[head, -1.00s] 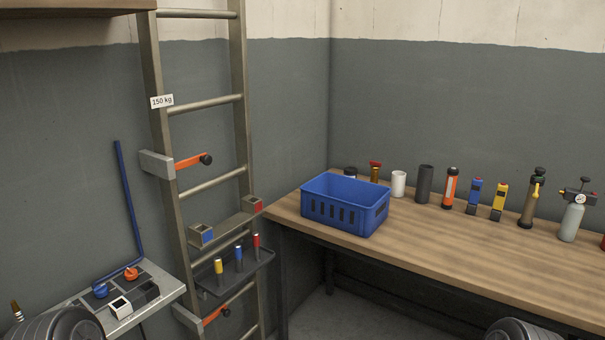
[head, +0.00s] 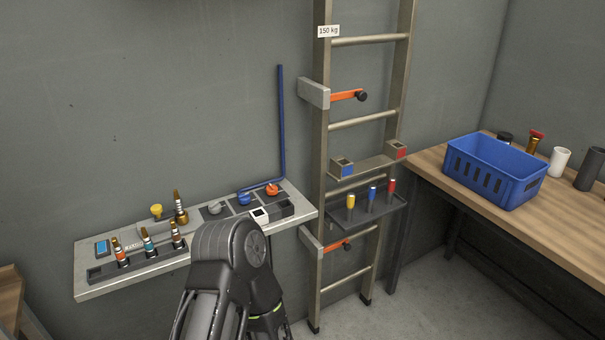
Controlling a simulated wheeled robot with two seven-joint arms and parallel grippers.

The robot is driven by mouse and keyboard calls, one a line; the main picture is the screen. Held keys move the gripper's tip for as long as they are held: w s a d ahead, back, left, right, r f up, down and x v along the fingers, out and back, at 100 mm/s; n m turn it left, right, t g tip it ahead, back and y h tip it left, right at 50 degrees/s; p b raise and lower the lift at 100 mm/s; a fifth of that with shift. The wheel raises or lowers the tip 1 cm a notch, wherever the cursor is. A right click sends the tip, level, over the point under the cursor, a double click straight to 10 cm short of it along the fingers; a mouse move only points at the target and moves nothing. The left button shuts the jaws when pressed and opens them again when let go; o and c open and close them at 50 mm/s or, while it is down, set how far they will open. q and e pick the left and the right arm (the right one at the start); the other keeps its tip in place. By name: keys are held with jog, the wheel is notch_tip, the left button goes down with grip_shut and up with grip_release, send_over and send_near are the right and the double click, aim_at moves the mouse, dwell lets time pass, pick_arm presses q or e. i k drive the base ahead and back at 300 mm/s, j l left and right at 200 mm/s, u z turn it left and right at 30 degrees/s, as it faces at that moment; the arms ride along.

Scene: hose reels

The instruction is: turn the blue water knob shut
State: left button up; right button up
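The blue water knob (head: 244,198) sits on a dark plate on the grey wall shelf (head: 180,258), left of the ladder. An orange knob (head: 272,188) is just right of it, and a grey knob (head: 214,207) is to its left. A blue pipe runs up the wall behind the knobs. A dark link of my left arm rises in front of the shelf, below and close to the blue knob in the picture. Neither of my grippers shows.
The shelf's left part holds a rack of several banded fittings (head: 148,246) and a yellow knob (head: 156,211). A metal ladder (head: 320,180) with a small tray stands right of the shelf. A blue crate (head: 494,170) is on the wooden bench at right.

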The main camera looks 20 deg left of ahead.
aim_at(245, 199)
jog(key=i+j+u, duration=0.15)
jog(key=u, duration=0.3)
jog(key=i+j+u, duration=0.15)
jog(key=u, duration=0.3)
jog(key=i+j+u, duration=0.2)
jog(key=u, duration=0.25)
